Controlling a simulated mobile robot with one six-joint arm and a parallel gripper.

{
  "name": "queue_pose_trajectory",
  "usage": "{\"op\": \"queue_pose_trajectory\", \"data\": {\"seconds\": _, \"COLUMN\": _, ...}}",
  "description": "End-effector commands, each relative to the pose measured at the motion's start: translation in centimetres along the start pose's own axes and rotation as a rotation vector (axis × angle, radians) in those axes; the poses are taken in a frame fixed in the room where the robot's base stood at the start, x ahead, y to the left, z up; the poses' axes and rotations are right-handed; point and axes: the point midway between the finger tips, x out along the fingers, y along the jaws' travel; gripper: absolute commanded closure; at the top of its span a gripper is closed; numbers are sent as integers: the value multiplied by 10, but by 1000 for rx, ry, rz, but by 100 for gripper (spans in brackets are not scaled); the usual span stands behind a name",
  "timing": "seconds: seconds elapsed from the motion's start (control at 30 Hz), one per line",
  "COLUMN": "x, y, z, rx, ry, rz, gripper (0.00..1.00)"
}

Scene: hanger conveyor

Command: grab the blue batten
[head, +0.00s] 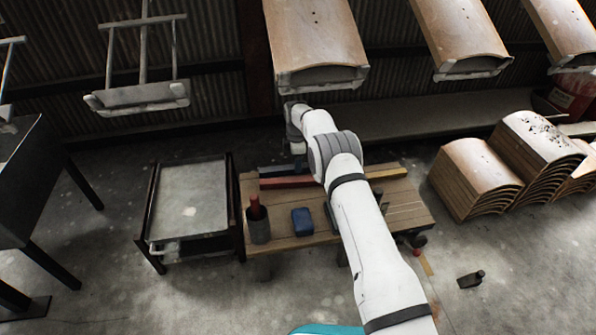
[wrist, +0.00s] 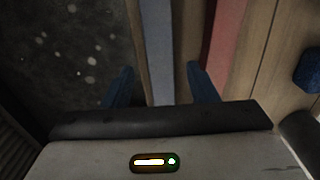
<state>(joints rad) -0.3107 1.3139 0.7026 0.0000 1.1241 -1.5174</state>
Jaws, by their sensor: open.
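The blue batten (wrist: 158,40) looks grey-blue in the wrist view. It runs lengthwise between the two fingers of my gripper (wrist: 160,70), which are open with one on each side. I cannot tell how far above or around it the fingertips are. In the head view the batten (head: 280,170) lies along the far edge of the wooden table, dark and partly hidden by my arm. My gripper's fingers are not clear there.
A red batten (head: 286,182) lies parallel and close to the blue one; a yellow batten (head: 386,173) is to the right. A blue block (head: 302,221) and a dark cup (head: 258,224) stand on the wooden table (head: 285,243). A grey cart (head: 190,200) is left. Seat shells hang above.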

Motion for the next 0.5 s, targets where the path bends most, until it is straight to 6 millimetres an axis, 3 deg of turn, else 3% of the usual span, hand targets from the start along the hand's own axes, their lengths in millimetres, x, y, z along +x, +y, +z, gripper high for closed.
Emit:
{"op": "queue_pose_trajectory", "data": {"seconds": 0.03, "x": 14, "y": -1, "z": 0, "rx": 1, "ry": 0, "rz": -4, "gripper": 47}}
{"op": "queue_pose_trajectory", "data": {"seconds": 0.13, "x": 26, "y": -1, "z": 1, "rx": 1, "ry": 0, "rz": -2, "gripper": 47}}
{"op": "queue_pose_trajectory", "data": {"seconds": 0.37, "x": 26, "y": 0, "z": 1, "rx": 2, "ry": 0, "rz": -1, "gripper": 47}}
{"op": "queue_pose_trajectory", "data": {"seconds": 0.5, "x": 26, "y": 0, "z": 2, "rx": 2, "ry": 0, "rz": -1, "gripper": 57}}
